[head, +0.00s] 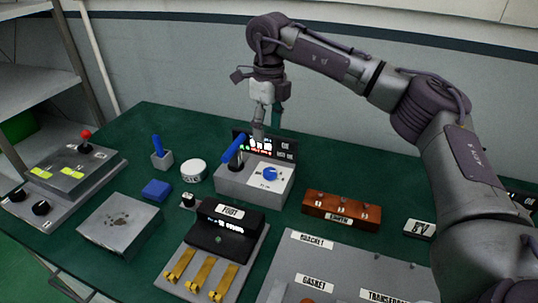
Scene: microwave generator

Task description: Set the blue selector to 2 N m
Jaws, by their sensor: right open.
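The blue selector (270,174) is a round blue knob on the white dial face of a grey box (236,187) near the middle of the table. The dial marks are too small to read, so its setting cannot be told. A blue-handled lever (234,147) rises from the left of the same box. My right gripper (267,128) is open and points down above the back of the box, in front of a dark display (285,148) with lit characters. It appears apart from the knob. My left gripper is not in view.
Left of the box stand a white round jar (194,171), a blue block (157,190) and a small blue-handled stand (161,157). A black FOOT unit (225,228) is in front. A brown terminal block (341,210) is to the right. Green table (140,125) shows bare at back left.

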